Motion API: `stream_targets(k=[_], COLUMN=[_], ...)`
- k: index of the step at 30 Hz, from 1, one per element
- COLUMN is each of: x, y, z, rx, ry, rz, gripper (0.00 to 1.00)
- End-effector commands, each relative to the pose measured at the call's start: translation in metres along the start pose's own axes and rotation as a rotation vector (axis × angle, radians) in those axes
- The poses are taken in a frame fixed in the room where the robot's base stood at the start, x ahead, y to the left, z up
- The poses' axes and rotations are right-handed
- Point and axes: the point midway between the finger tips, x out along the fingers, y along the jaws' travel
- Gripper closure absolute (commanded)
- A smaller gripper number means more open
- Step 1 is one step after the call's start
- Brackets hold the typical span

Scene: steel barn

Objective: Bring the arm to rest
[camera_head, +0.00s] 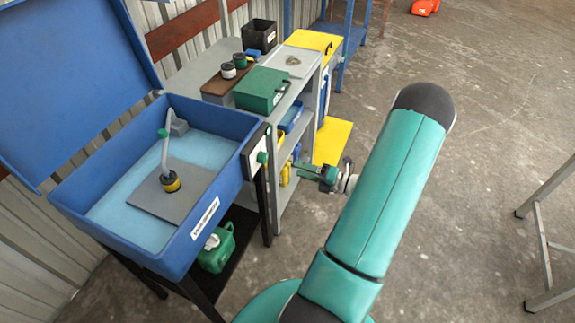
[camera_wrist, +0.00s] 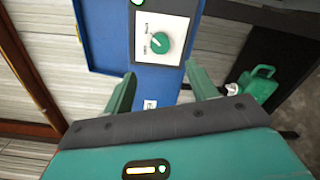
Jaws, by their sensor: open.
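My gripper (camera_head: 298,171) is open and empty in the head view, at the right of the blue parts washer. Its two green fingers also show in the wrist view (camera_wrist: 161,78), spread apart. They point toward a white panel (camera_wrist: 161,38) with a green knob (camera_wrist: 159,43) on the washer's side. The knob lies ahead, roughly between the fingers, with a visible gap. My arm reaches out over the floor at the right of the head view.
The blue washer basin (camera_head: 225,180) stands open at the left, a green can (camera_head: 215,250) below it. A grey shelf unit (camera_head: 310,95) holds a green box (camera_head: 260,88). A yellow cabinet (camera_head: 315,40) stands behind. A grey metal frame (camera_head: 545,240) is at right. Floor between is clear.

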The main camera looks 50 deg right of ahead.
Motion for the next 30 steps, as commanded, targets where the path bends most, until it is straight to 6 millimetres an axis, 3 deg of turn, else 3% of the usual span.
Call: stream_targets(k=[3, 9, 25, 30], x=[-0.015, -0.023, -0.022, -0.001], y=[0.000, 0.000, 0.001, 0.021], z=[0.001, 0.000, 0.000, -0.007], rx=[-0.001, 0.000, -0.003, -0.102], ry=[-0.001, 0.001, 0.003, 0.111], rz=[-0.001, 0.001, 0.000, -0.004], gripper=[0.43, 0.43, 0.43, 0.43])
